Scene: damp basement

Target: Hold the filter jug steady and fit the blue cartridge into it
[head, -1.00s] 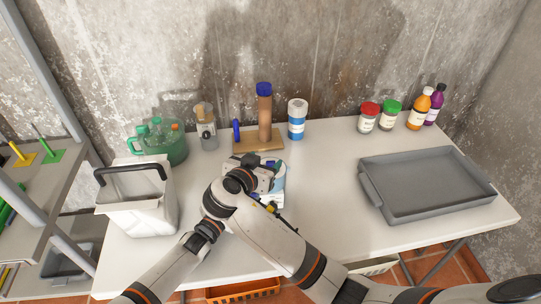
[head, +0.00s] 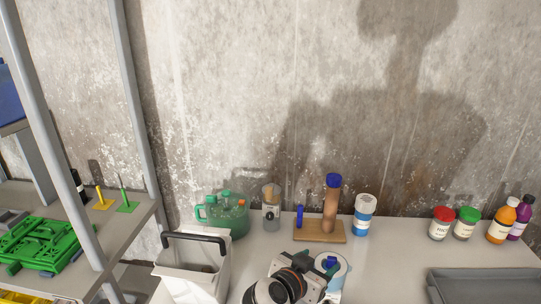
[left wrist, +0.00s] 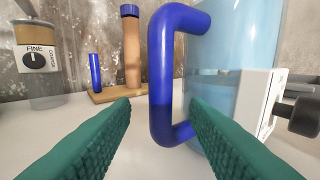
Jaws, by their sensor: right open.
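The filter jug (head: 344,273) stands at the table's front, partly hidden by my arm in the head view. In the left wrist view, the pale blue, see-through jug (left wrist: 222,75) has a thick blue handle (left wrist: 162,80). My left gripper (left wrist: 160,102) is open, its green fingers on either side of the handle. A blue cylinder with a white top and label (head: 364,220), which looks like the cartridge, stands upright behind the jug, right of the wooden stand.
A wooden stand (head: 322,236) holds a brown cylinder (head: 330,212) and a blue peg (head: 299,217). A grinder (head: 271,210), green pot (head: 222,215) and white bin (head: 192,275) are left. Several bottles and jars and a grey tray (head: 480,272) are right. A shelf rack (head: 60,165) stands far left.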

